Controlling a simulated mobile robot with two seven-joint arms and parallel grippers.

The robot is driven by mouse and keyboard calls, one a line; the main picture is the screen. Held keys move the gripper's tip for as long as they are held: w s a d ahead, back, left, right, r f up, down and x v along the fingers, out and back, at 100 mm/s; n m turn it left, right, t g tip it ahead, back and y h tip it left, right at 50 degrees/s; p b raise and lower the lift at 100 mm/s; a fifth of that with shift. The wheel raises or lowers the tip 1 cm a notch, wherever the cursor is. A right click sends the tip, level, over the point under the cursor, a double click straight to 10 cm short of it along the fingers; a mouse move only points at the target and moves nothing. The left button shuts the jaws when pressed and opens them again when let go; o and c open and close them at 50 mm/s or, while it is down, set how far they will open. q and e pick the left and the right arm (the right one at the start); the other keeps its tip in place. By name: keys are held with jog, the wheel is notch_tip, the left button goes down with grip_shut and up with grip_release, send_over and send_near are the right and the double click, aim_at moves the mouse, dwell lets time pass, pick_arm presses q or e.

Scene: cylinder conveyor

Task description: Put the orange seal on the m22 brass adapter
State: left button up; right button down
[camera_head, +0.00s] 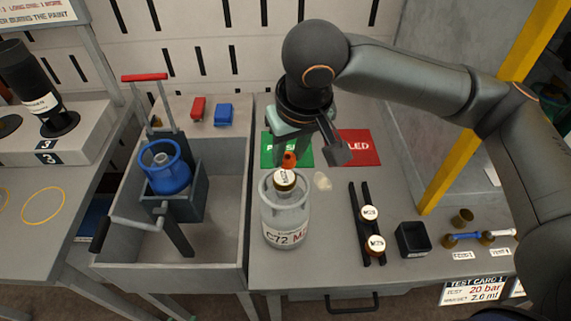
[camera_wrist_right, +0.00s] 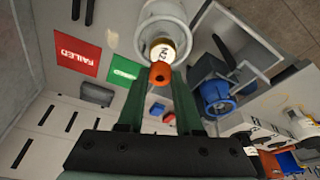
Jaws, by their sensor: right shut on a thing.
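The orange seal (camera_head: 289,159) is between the fingertips of my right gripper (camera_head: 291,150), which is shut on it. The seal also shows at the green fingertips in the right wrist view (camera_wrist_right: 160,75). Just below it in the head view, a brass adapter (camera_head: 285,180) with a white labelled top sits in the mouth of the clear cylinder (camera_head: 284,215) marked C72. The adapter's label (camera_wrist_right: 163,52) is partly legible, apparently M2-something. The seal overlaps the adapter's far edge in the picture; I cannot tell whether they touch. My left gripper is out of view.
A black rack (camera_head: 354,200) with two labelled brass fittings stands right of the cylinder, beside an empty-looking black box (camera_head: 413,239). Green (camera_head: 272,148) and red (camera_head: 360,147) mats lie behind. A grey tub (camera_head: 225,240) with a blue-topped pump (camera_head: 165,178) is at left.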

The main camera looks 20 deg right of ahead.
aim_at(287, 160)
jog(key=shift+w+a+f, duration=0.15)
jog(key=shift+w+f, duration=0.05)
jog(key=shift+f, duration=0.15)
jog(key=x, duration=0.2)
jog(key=shift+s+f, duration=0.2)
jog(key=shift+f, duration=0.5)
jog(key=shift+f, duration=0.1)
jog(key=c, duration=0.6)
grip_release()
jog(key=shift+r, duration=0.25)
jog(key=v, duration=0.6)
jog(key=p+v, duration=0.1)
jog(key=v, duration=0.4)
jog(key=shift+r, duration=0.45)
